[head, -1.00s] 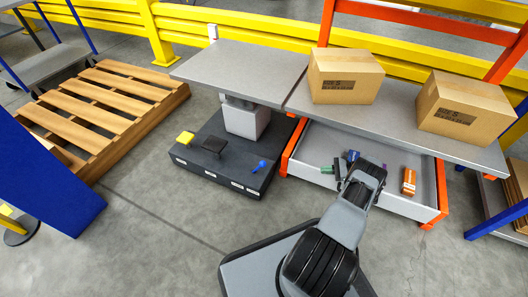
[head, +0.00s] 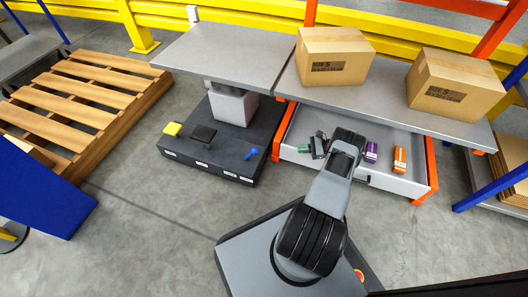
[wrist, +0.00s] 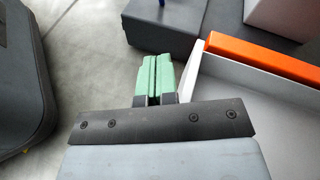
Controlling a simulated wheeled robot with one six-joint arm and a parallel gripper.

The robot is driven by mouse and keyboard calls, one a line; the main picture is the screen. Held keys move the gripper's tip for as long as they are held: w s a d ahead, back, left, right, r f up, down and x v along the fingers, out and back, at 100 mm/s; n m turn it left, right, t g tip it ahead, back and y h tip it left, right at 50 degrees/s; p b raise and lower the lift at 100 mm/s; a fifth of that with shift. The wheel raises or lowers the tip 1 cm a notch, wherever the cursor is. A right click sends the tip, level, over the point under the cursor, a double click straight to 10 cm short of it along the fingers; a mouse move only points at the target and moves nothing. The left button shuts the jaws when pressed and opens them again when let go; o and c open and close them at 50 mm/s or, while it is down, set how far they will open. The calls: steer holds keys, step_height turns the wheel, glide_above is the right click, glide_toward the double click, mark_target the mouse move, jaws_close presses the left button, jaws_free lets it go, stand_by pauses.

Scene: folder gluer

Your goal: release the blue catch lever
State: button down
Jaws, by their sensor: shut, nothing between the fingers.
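The blue catch lever (head: 250,154) sticks out on top of the dark base block (head: 215,150), near its front right corner. In the wrist view a small blue bit (wrist: 163,2) shows at the top edge, probably part of the lever. My gripper (head: 304,149) is to the right of the lever, apart from it, by the left end of the open drawer. In the wrist view its green fingertips (wrist: 153,75) lie together with nothing between them, pointing toward the dark block. The lever's full shape is too small to tell.
The open grey drawer (head: 412,188) with orange sides holds a purple box (head: 371,152) and an orange box (head: 399,160). A yellow part (head: 172,129) and a black plate (head: 203,135) sit on the block's left. A grey tabletop (head: 230,55) overhangs the block. Floor in front is clear.

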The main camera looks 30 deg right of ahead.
steer(key=a+r+b+x, duration=0.1)
steer(key=r+b+x, duration=0.1)
steer(key=x, duration=1.5)
steer(key=shift+a+r, duration=0.15)
steer(key=shift+a, duration=0.1)
